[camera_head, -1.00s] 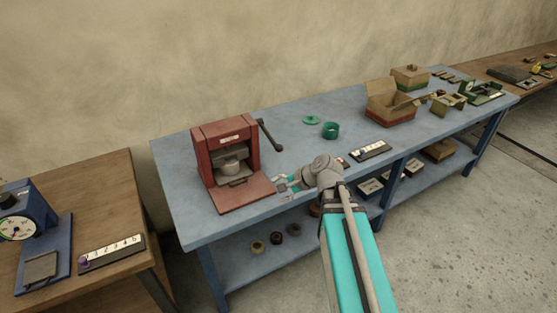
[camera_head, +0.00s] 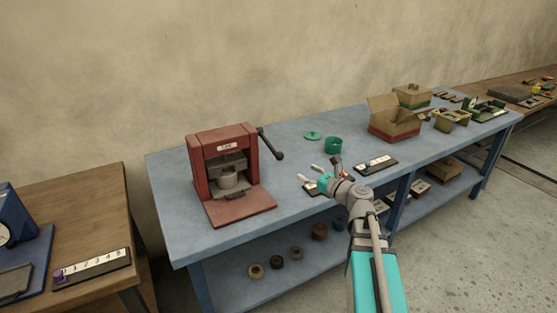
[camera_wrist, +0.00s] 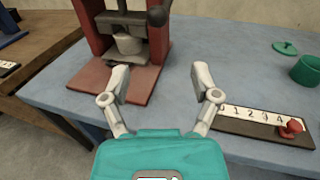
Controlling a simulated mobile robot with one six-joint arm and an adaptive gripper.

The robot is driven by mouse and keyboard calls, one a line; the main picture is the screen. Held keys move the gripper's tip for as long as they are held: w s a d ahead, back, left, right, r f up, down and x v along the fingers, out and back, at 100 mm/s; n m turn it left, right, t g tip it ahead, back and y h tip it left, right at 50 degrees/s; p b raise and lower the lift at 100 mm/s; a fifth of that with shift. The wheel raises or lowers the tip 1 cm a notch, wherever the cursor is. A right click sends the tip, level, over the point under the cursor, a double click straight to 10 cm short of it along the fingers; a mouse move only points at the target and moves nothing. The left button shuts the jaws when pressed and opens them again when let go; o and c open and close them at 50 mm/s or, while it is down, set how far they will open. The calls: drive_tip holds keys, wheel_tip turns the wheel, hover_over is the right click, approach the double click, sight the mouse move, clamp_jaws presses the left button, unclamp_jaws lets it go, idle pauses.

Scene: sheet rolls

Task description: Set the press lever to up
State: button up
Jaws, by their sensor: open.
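The red press (camera_head: 200,165) stands on the blue bench, with a grey cylinder (camera_head: 228,178) inside. Its dark lever (camera_head: 269,143) is on the right side, slanting down to the right and ending in a round knob. In the wrist view, the lever's black knob (camera_wrist: 156,15) shows at the top, in front of the press's right post. My gripper (camera_head: 327,165) is right of the press and apart from the lever. In the wrist view, its two fingers (camera_wrist: 162,75) are spread with nothing between them, and the knob lies beyond them.
A numbered strip (camera_wrist: 262,118) with a red knob lies by my right finger. Another numbered strip (camera_head: 376,164) lies farther right. A green cup (camera_head: 333,145) and green lid (camera_head: 313,135) stand behind. An open carton (camera_head: 395,127) is right.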

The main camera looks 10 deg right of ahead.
sight(281, 158)
drive_tip(key=x, duration=1.3)
drive_tip(key=shift+w+a, duration=0.25)
drive_tip(key=shift+w, duration=0.1)
clamp_jaws()
idle(0.4)
